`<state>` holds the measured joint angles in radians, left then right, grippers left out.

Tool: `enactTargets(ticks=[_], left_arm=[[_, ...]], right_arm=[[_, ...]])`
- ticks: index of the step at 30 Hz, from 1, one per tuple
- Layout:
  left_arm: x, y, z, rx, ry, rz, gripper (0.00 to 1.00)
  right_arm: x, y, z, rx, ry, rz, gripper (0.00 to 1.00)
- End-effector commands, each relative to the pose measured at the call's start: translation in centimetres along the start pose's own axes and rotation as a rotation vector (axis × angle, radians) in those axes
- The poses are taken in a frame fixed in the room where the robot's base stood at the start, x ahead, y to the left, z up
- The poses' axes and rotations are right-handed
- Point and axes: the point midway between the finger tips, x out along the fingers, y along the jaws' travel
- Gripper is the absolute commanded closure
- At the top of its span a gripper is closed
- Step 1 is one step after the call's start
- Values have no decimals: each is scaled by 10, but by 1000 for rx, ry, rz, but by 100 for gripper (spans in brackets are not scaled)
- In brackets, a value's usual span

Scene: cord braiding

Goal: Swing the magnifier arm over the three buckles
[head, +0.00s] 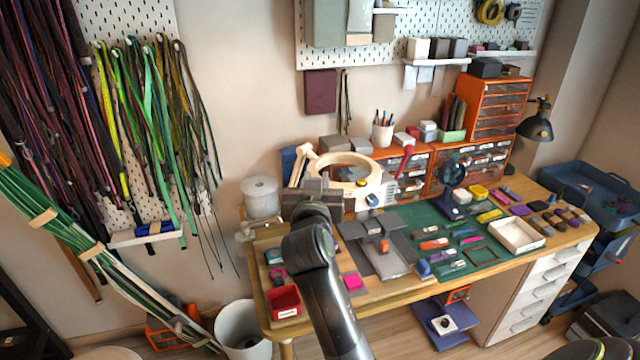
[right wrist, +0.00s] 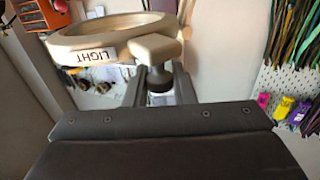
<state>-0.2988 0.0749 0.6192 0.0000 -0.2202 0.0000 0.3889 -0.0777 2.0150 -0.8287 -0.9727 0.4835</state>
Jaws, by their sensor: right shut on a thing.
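Several small coloured pieces (head: 435,244) lie on the green mat, right of the ring; I cannot tell which are the three buckles. The ring is not above them. My left gripper is not in view.
A dark blue round device (head: 453,172) stands at the mat's back edge. A white tray (head: 516,235) sits at the right. Drawer units (head: 470,165) line the back.

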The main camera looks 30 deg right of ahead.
Motion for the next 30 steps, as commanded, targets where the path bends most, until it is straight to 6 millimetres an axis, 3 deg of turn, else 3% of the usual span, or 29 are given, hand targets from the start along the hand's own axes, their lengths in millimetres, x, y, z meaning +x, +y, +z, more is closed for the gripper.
enactTargets(ticks=[17,18,21,30], left_arm=[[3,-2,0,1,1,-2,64],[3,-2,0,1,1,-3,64],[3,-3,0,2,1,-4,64],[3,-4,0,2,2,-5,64]], right_arm=[[-1,-2,-2,0,3,24,100],[-1,-2,-2,1,3,24,74],[-1,-2,-2,0,3,24,61],[-1,-2,-1,0,2,24,59]])
